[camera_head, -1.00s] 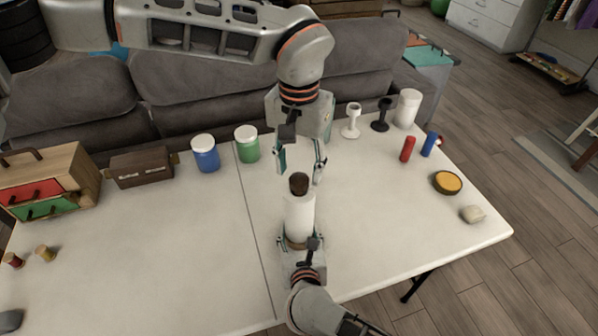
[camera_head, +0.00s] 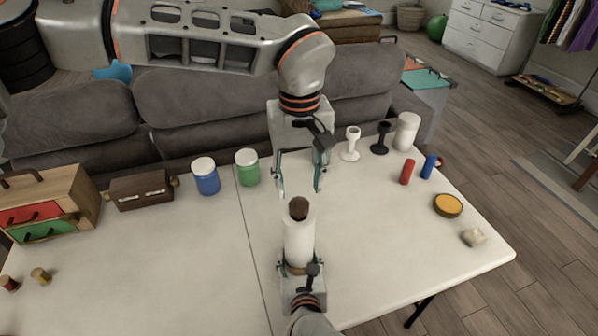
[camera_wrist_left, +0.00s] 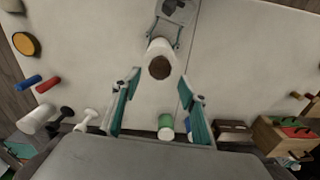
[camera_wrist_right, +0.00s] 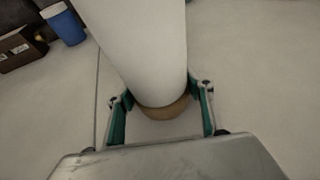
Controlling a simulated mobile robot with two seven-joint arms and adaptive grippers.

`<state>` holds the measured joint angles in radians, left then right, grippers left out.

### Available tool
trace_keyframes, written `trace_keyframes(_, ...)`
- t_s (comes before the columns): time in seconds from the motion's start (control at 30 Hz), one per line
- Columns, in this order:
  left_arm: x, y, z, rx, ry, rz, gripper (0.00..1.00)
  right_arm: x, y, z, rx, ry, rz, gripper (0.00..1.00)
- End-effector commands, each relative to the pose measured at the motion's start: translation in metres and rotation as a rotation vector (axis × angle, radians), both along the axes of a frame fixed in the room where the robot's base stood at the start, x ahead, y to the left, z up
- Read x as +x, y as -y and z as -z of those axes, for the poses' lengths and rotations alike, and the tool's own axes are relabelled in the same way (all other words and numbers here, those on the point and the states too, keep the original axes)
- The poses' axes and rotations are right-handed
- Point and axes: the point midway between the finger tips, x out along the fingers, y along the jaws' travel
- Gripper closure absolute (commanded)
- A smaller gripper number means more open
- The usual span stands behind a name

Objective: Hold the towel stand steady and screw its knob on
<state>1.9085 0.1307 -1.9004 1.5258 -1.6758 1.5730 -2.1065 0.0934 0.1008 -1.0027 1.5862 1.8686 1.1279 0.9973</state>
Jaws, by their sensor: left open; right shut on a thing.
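The towel stand holds a white paper roll (camera_head: 299,243) and is upright near the table's front. Its brown knob (camera_head: 298,208) sits at the roll's top; I cannot tell how tightly it is seated. The knob also shows as a dark disc in the left wrist view (camera_wrist_left: 159,68). My left gripper (camera_head: 299,191) points down above and just behind the knob, open and empty, fingers apart from it. My right gripper (camera_head: 299,267) is shut on the stand's low end, at the tan wooden base (camera_wrist_right: 163,108) under the roll. The base is partly hidden by the roll.
On the white table (camera_head: 180,260) stand a blue jar (camera_head: 206,178), a green jar (camera_head: 247,169), white and black goblet-like stands (camera_head: 350,146), a white cylinder (camera_head: 406,132) and a drawer box (camera_head: 48,208). The table is clear on both sides of the towel stand.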

Motion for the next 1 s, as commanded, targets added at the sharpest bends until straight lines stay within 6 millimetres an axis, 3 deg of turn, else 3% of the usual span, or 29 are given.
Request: trace_keyframes(1.0,0.001,0.0,-0.018,0.0,0.002,-1.854,0.57,0.0,0.0,0.0,0.0,-0.001,0.0,1.0)
